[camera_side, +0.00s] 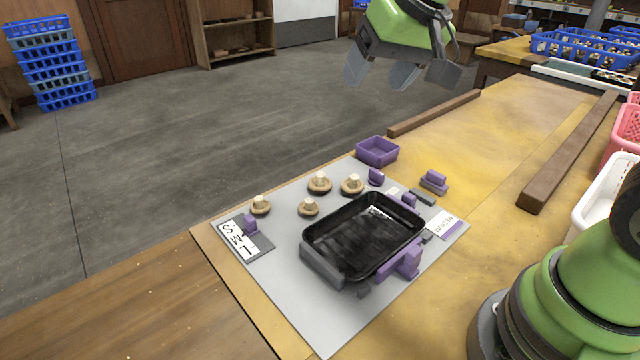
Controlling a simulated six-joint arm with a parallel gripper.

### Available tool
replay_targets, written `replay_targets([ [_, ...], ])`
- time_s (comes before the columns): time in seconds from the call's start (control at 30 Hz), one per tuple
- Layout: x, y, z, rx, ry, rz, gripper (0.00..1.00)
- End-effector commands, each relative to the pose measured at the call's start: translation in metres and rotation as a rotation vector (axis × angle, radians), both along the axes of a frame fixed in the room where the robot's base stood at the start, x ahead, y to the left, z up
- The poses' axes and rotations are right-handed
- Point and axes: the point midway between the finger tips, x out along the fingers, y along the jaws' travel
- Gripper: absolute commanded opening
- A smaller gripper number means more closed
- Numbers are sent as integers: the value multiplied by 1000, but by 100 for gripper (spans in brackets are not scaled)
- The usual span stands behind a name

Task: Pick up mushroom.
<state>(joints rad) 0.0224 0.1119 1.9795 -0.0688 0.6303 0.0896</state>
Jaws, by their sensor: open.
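Several mushrooms lie stem up on the grey mat (284,300), just behind the black tray. One mushroom (260,205) is at the left, near the SWT-like lettered card. Another mushroom (308,207) is close to the tray's left corner. Two more, a mushroom (320,182) and a mushroom (352,185), sit farther back. The black tray (322,262) looks empty, with a glossy bottom. My gripper (402,76) is at the top of the view, high above and beyond the mat, with its grey fingers spread and nothing between them. It is well apart from the mushrooms.
Purple and grey holders (408,262) border the tray. A purple bin (377,151) stands at the mat's back corner. A lettered card (237,240) lies at the left. Wooden rails (434,113) edge the table. White and pink baskets (604,200) stand at the right.

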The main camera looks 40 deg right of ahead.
Motion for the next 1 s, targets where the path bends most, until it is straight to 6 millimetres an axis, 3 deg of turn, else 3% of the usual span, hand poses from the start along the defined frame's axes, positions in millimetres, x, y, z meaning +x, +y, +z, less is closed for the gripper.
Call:
replay_targets([
  [0.03, 19, -3, -17, -11, 23, 0, 67],
  [0.2, 70, -12, -75, -50, 63, 10, 67],
  [0.4, 103, -19, -143, -79, 97, 28, 67],
  [0.8, 123, -23, -201, -91, 111, 38, 67],
  [1.0, 131, -23, -217, -90, 110, 37, 67],
])
